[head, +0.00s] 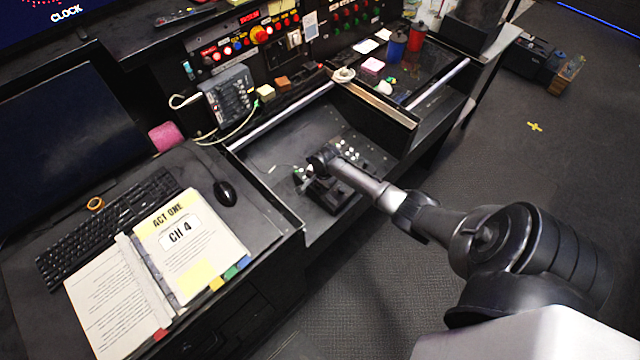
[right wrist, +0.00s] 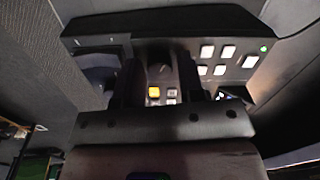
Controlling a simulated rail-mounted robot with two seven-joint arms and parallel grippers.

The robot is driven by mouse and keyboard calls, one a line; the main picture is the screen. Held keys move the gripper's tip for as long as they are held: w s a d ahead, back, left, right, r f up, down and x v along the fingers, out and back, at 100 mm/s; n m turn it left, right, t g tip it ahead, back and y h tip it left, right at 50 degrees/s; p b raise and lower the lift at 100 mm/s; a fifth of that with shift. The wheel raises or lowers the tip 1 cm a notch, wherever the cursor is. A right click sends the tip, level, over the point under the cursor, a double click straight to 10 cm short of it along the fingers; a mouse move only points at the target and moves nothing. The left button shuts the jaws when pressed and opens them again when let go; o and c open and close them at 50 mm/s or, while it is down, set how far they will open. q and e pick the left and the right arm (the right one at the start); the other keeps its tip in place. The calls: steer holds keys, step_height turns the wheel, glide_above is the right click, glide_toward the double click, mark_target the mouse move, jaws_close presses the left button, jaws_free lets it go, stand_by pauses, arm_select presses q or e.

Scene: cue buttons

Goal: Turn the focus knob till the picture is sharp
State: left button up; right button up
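The control panel (head: 372,158) with lit white buttons lies in the recessed desk bay in the head view. My right gripper (head: 318,192) is down over its near left part and hides the knob there. In the right wrist view a dark round knob (right wrist: 160,70) sits on the panel (right wrist: 215,40). My right gripper (right wrist: 159,84) has one finger on each side of the knob, apart, with gaps visible. A small screen (right wrist: 236,94) is partly visible right of the fingers; its picture is too small to judge for sharpness. My left gripper is not in view.
The desk at left holds a keyboard (head: 110,222), a mouse (head: 224,193) and an open binder (head: 192,248). An intercom box (head: 230,96) stands behind the bay.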

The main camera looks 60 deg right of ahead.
steer(key=c, duration=0.7)
steer(key=shift+o, duration=0.2)
steer(key=shift+r+n+p, duration=0.2)
steer(key=shift+n+p, duration=0.3)
steer(key=shift+p, duration=0.15)
steer(key=shift+f+n+p, duration=0.1)
steer(key=shift+n+p, duration=0.35)
steer(key=shift+n, duration=0.25)
steer(key=shift+f+n, duration=0.1)
steer(key=shift+n, duration=0.2)
steer(key=o, duration=0.7)
steer(key=shift+c, duration=0.2)
